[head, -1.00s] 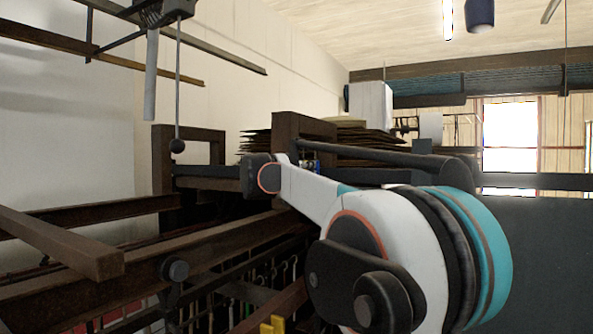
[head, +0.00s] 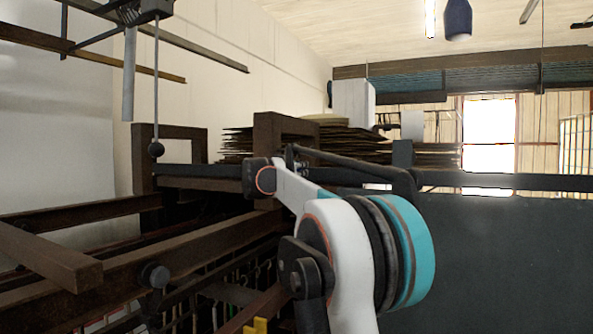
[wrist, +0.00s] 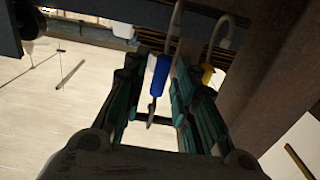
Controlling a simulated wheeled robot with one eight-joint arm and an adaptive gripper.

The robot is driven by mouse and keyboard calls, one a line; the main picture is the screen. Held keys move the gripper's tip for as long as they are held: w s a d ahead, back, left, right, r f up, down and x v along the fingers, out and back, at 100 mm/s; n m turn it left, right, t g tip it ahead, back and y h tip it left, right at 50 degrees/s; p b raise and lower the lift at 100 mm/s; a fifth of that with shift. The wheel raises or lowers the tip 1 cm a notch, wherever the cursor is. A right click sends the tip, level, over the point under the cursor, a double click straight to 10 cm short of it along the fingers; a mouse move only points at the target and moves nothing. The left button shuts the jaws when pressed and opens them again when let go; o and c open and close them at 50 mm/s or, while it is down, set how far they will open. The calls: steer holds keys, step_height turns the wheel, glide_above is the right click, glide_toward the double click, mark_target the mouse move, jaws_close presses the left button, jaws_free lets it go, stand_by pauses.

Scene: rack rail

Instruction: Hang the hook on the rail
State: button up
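In the wrist view, my gripper (wrist: 157,92) points away from the camera with its dark teal fingers apart. A grey metal hook with a blue handle (wrist: 158,76) is between the fingers, close to the tips. Its curved upper part rises beyond them, and its lower end reaches back towards the palm. I cannot tell whether a finger touches it. A second grey hook with a yellow part (wrist: 207,74) is just right of the right finger. In the head view, my arm hides the gripper. A dark brown rail (head: 130,265) crosses the lower left there.
A brown frame (head: 283,130) stands behind my arm, with stacked sheets (head: 360,140) around it. A dark panel (head: 500,250) fills the right. In the wrist view, a brown post (wrist: 275,65) is close on the right.

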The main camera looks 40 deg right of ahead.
jaws_close()
steer(key=shift+r, duration=0.1)
steer(key=shift+a+r+p, duration=0.2)
steer(key=shift+r+p, duration=0.35)
steer(key=shift+r, duration=0.1)
steer(key=shift+r, duration=0.1)
steer(key=shift+s+a+r+p, duration=0.2)
steer(key=shift+a+r+p, duration=0.15)
steer(key=shift+a+r, duration=0.15)
stand_by(0.3)
